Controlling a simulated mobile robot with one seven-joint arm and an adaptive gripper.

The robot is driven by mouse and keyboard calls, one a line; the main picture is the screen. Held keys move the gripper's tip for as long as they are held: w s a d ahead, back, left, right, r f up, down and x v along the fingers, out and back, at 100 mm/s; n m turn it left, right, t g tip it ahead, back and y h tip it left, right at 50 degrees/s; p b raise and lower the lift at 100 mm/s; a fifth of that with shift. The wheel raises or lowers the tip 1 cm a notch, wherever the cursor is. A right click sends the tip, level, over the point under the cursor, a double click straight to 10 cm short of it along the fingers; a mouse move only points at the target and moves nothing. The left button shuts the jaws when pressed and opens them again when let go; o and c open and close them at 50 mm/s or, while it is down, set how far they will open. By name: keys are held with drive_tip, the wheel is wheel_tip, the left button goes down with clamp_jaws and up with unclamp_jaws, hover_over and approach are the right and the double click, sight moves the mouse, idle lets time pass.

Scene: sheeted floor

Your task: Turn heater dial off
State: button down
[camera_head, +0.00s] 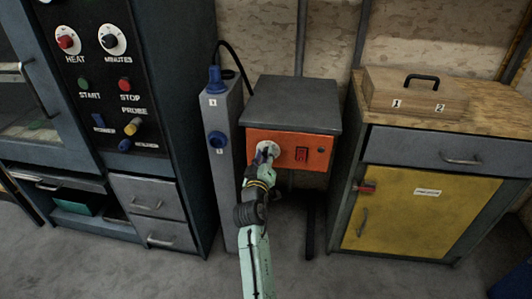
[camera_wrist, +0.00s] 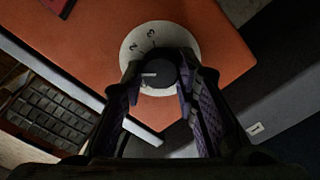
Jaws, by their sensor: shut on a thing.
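The heater is a grey box with an orange front panel (camera_head: 312,147); the orange panel (camera_wrist: 235,30) also fills the top of the wrist view. Its dial is a dark knob (camera_wrist: 158,73) on a round white plate (camera_wrist: 150,36) with numbers, 2 and 3 among them. A white mark on the knob points left in the wrist view. My gripper (camera_head: 266,155) reaches the dial at the panel's left end and hides most of it in the head view. In the wrist view my gripper (camera_wrist: 160,85) is shut on the knob, with one finger on each side.
A grey post with blue plugs (camera_head: 218,140) stands close on the left. A cabinet with a yellow door (camera_head: 415,215) bears a wooden box (camera_head: 415,97). A tall dark control panel (camera_head: 98,75) is far left.

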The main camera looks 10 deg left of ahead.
drive_tip(key=n+p, duration=0.3)
drive_tip(key=n, duration=0.2)
drive_tip(key=shift+n, duration=0.3)
drive_tip(key=shift+f+n+p, duration=0.1)
drive_tip(key=shift+n+p, duration=0.95)
drive_tip(key=shift+n, duration=0.65)
drive_tip(key=c, duration=1.2)
unclamp_jaws()
drive_tip(key=shift+c, duration=0.2)
drive_tip(key=s, duration=1.2)
